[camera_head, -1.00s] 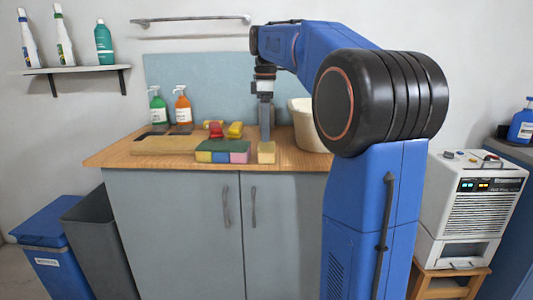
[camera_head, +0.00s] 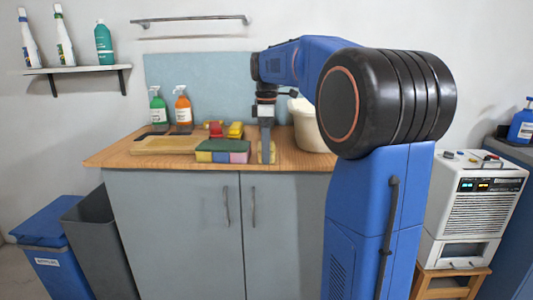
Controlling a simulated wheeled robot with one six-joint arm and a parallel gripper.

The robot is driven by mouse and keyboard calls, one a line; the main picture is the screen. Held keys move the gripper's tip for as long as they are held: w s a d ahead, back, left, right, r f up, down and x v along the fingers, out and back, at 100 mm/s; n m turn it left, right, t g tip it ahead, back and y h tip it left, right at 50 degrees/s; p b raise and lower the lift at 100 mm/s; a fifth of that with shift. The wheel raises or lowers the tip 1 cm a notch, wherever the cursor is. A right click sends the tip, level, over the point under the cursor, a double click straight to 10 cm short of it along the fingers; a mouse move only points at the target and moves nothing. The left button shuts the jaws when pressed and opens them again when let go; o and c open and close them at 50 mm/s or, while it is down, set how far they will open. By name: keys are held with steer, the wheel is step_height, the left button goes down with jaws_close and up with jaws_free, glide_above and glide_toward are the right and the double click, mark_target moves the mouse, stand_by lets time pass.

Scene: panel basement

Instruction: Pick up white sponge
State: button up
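The other finger is hidden, so I cannot see whether the gripper is open or shut on the sponge. The sponge appears to rest on the counter.
The multicoloured sponges (camera_head: 222,151) are close on the left, with red and yellow items (camera_head: 226,129) behind. A cream tub (camera_head: 311,125) stands to the right. Green (camera_head: 158,108) and orange (camera_head: 183,108) spray bottles stand at the back left, behind a wooden board (camera_head: 165,145).

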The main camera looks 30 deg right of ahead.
steer(key=c, duration=0.8)
steer(key=shift+r, duration=0.15)
step_height(320, 180, up, 10)
steer(key=shift+f, duration=0.1)
steer(key=shift+o, duration=0.6)
